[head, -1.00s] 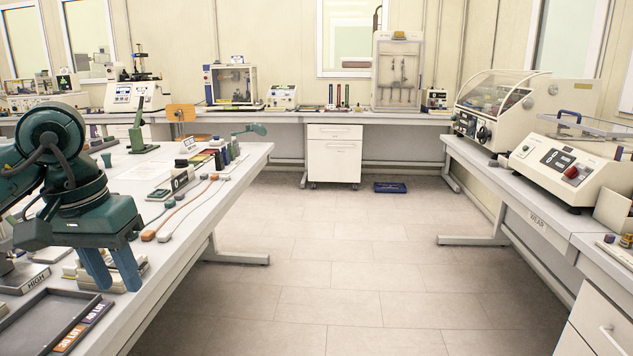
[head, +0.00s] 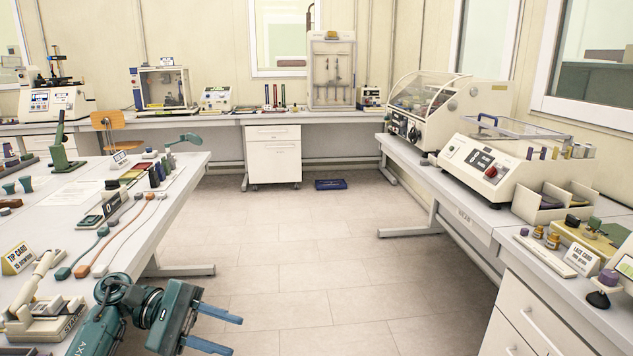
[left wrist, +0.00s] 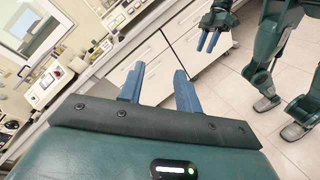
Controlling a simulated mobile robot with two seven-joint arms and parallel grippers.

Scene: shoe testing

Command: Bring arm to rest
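My left gripper (head: 232,336) is low in the head view, over the floor just off the right edge of the left table (head: 180,215). Its two blue fingers are apart with nothing between them. The left wrist view shows the same open, empty fingers (left wrist: 158,72) pointing toward white drawers. My right gripper (left wrist: 206,44) shows at the top of the left wrist view, hanging over the floor. Its two blue fingers look apart and empty. It is not in the head view.
The right bench (head: 470,225) carries a white machine with a red knob (head: 485,165) and, nearer, an open box (head: 545,205) and small bottles. A top card (head: 17,258) stands on the left table. A blue tray (head: 330,184) lies on the floor. The middle floor is clear.

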